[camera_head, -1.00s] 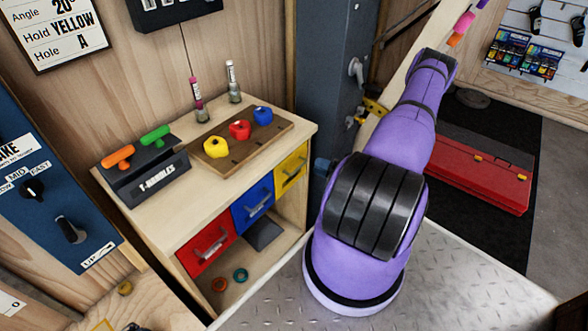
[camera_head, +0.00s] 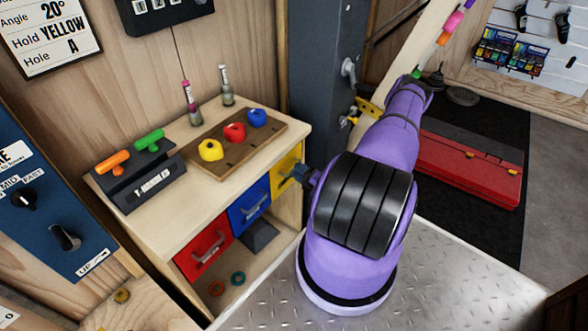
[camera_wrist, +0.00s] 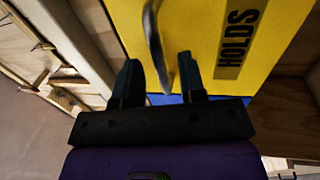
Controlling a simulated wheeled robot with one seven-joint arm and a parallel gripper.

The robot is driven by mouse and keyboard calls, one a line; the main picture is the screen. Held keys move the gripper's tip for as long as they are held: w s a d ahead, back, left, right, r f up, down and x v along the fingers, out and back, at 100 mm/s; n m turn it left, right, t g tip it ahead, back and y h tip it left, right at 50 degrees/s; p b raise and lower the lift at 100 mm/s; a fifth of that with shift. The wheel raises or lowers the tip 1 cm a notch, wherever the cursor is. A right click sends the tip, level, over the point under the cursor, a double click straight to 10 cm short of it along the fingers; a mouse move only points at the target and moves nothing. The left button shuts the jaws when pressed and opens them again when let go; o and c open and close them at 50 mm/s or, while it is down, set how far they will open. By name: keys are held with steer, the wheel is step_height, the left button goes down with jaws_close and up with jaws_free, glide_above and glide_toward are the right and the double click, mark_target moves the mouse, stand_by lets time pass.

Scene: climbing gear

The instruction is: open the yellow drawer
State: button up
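The yellow drawer (camera_head: 284,173) is the rightmost of the drawers in the wooden cabinet and looks closed. In the wrist view its yellow front (camera_wrist: 205,35) carries a "HOLDS" label, and its curved grey handle (camera_wrist: 154,42) shows at the front's left part. My gripper (camera_head: 300,172) is right at the drawer's handle in the head view. In the wrist view my gripper (camera_wrist: 160,80) is open, with its two dark fingers apart and the handle's lower end between them. I cannot tell whether a finger touches the handle.
The blue drawer (camera_head: 248,207) and red drawer (camera_head: 203,250) sit to the left in the same cabinet. A board with holds (camera_head: 222,152) and a T-handle rack (camera_head: 135,180) stand on top. A dark post (camera_head: 325,90) rises beside the cabinet.

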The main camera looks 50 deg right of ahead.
steer(key=shift+w+r, duration=0.2)
steer(key=shift+w, duration=1)
jaws_close()
steer(key=shift+s, duration=0.15)
